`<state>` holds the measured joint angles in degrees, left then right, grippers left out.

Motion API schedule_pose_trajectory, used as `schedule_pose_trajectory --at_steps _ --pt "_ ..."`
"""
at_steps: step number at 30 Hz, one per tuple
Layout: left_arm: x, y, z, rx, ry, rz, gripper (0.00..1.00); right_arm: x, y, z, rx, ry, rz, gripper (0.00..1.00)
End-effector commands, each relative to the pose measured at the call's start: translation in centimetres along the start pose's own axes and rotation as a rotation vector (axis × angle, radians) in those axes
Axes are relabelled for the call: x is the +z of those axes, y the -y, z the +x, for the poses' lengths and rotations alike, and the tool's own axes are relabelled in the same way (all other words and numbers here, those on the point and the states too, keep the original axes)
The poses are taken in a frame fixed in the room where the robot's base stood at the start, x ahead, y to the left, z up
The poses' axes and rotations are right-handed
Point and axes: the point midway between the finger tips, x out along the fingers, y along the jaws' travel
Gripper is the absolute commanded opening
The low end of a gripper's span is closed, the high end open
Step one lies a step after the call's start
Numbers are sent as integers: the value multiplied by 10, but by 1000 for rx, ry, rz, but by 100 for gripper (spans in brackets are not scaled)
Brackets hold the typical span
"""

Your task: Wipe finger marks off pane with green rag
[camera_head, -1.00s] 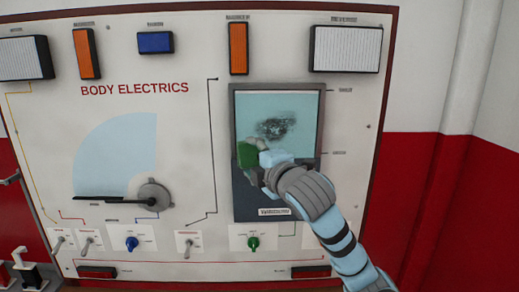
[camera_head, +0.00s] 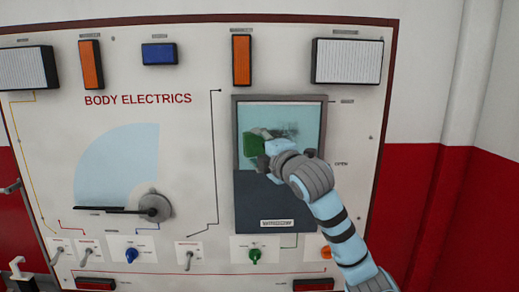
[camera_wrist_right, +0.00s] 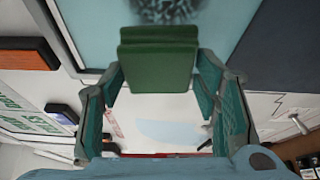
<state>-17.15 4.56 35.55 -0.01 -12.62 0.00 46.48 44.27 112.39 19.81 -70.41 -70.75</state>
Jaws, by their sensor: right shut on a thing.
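The pane (camera_head: 306,114) is a light blue-green window in a dark grey frame on the white panel. Dark finger marks (camera_head: 292,131) show on it, partly hidden by my right gripper; they also show as a dark smudge in the right wrist view (camera_wrist_right: 166,8). My right gripper (camera_head: 262,148) is in front of the pane's lower left part, shut on the green rag (camera_head: 251,144). In the right wrist view the rag (camera_wrist_right: 158,65) is a folded green block between the fingers, just beside the smudge. Whether it touches the pane I cannot tell.
The white panel (camera_head: 60,140) reads BODY ELECTRICS. A wiper arm (camera_head: 110,209) with a round hub (camera_head: 156,207) is on the left. Orange, blue and white lamps line the top. Switches and a green knob (camera_head: 255,255) sit below the pane.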

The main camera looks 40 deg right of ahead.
Motion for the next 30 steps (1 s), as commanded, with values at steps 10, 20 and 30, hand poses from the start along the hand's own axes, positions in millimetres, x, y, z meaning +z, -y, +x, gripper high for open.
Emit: schedule_pose_trajectory --at_steps 10,20,30 --pt "0 0 -1 0 1 0 56 0 0 1 -1 0 1 34" --pt "0 1 -6 0 1 0 56 3 -1 7 -1 0 1 34" --pt "0 1 -11 0 1 0 56 6 -1 13 -1 0 1 34"
